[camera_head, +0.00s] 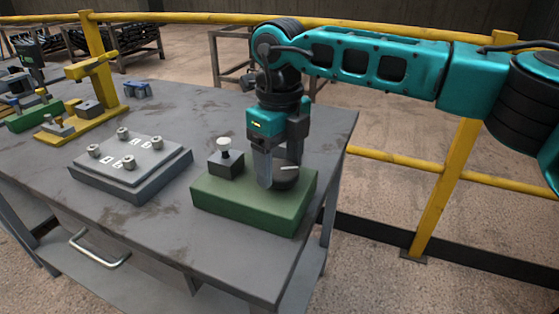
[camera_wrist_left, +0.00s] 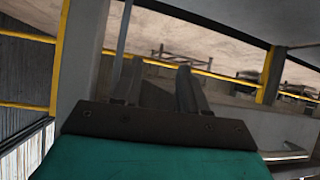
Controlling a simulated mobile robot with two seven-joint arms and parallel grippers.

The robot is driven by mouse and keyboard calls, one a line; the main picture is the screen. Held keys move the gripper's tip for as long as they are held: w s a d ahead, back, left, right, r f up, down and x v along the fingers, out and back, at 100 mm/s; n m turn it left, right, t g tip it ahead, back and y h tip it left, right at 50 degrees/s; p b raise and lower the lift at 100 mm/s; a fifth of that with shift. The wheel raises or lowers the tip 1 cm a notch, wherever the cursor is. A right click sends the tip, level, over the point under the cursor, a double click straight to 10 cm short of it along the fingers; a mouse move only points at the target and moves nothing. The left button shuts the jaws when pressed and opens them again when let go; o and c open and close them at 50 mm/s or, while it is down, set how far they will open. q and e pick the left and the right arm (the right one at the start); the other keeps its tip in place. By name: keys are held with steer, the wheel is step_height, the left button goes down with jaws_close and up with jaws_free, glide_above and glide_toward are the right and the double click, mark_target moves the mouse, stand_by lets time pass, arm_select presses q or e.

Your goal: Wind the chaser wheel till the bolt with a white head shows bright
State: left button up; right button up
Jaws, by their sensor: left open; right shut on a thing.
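A green block (camera_head: 250,213) sits at the near right of the grey table in the head view. On it stands a dark round wheel (camera_head: 287,178) with a white mark on its face. Beside the wheel is a small dark box topped by a bolt with a white head (camera_head: 223,143); its head looks pale white. My right gripper (camera_head: 276,183) points down and is shut on the wheel, its fingers hiding part of it. My left gripper (camera_wrist_left: 160,85) shows only in the left wrist view, open, with nothing between its fingers.
A grey plate with several bolts (camera_head: 130,163) lies left of the green block. A yellow stand (camera_head: 92,105) and a blue piece (camera_head: 137,89) are farther back. The table (camera_head: 200,110) is clear behind the block. A yellow railing (camera_head: 440,180) runs behind and to the right.

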mark_target(280, 169)
steer(key=shift+m, duration=0.7)
steer(key=o, duration=1)
steer(key=shift+o, duration=0.2)
steer(key=shift+r, duration=0.1)
step_height(280, 169, up, 13)
steer(key=p, duration=0.2)
